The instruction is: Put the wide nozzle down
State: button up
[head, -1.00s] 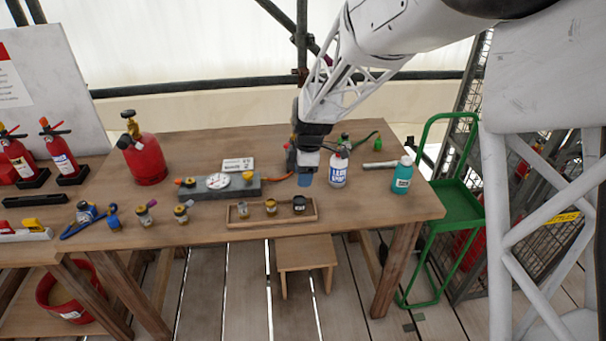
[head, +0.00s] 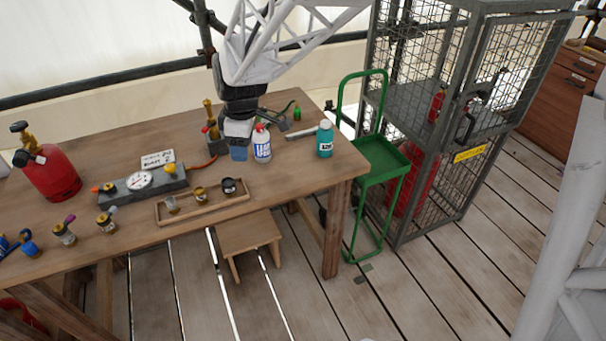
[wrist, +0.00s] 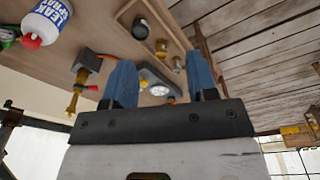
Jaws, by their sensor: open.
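Three small nozzle-like fittings sit in the shallow wooden tray (head: 205,209): a pale one (head: 171,204), a brass one (head: 200,194) and a dark, broader one (head: 229,186). The dark one looks widest, but I cannot tell for sure which is the wide nozzle. My gripper (head: 239,154) points down above the table, behind the tray and just left of the leak spray bottle (head: 262,145). In the wrist view its blue fingers (wrist: 161,85) are apart with nothing between them. The tray fittings also show there, including the dark one (wrist: 140,29), beyond the fingertips.
A brass torch (head: 209,112) stands on a grey block behind my gripper. A gauge block (head: 140,182) lies left, a teal bottle (head: 325,141) right. A red cylinder (head: 50,175) stands far left. A green trolley (head: 380,160) and mesh cage (head: 430,130) stand beyond the table's right end.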

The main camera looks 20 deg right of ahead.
jog(key=s+d+r+m, duration=0.2)
jog(key=s+m, duration=0.2)
jog(key=s, duration=0.4)
jog(key=s+d+r+m+t+h, duration=0.1)
jog(key=s+d+r+m, duration=0.1)
jog(key=s, duration=0.7)
jog(key=s+d+r+m, duration=0.2)
jog(key=s+r+m, duration=0.1)
jog(key=s+m, duration=0.4)
jog(key=shift+s+r+t, duration=0.25)
jog(key=shift+s+t, duration=0.15)
jog(key=shift+s, duration=0.75)
